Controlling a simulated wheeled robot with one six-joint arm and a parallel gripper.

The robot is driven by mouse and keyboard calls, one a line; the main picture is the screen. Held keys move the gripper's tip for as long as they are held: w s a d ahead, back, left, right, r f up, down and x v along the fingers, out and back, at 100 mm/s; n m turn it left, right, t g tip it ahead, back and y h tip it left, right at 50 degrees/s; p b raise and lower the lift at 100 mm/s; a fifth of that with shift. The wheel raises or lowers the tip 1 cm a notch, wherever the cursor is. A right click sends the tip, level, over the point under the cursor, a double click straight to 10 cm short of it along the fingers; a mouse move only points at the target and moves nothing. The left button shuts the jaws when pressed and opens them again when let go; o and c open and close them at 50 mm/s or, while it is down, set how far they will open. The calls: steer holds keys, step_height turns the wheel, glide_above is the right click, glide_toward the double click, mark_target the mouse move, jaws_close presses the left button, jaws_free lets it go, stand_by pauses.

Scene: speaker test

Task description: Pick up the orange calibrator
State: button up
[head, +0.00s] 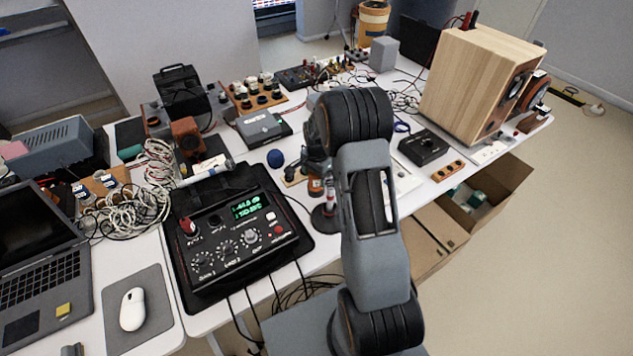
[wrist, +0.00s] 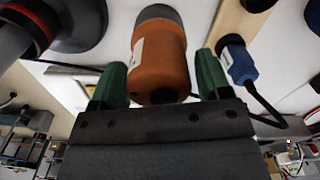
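The orange calibrator (wrist: 160,62), a cylinder with a grey end and a white label, is between the two green fingertips of my gripper (wrist: 160,85) in the wrist view. A narrow gap shows between it and the right finger; on the left the finger is very close, and contact is unclear. The gripper looks open around it. In the head view, a small orange part of the calibrator (head: 315,187) shows beside my arm, and the arm hides much of that spot. The fingertips are not clear there.
A blue ball-topped microphone (head: 275,158) stands left of the calibrator. A black control box (head: 240,235) lies at front left. A wooden speaker (head: 478,85) and a black box (head: 423,147) stand to the right. A blue plug (wrist: 240,65) is near the right finger.

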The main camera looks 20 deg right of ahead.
steer(key=c, duration=0.9)
steer(key=shift+r, duration=0.15)
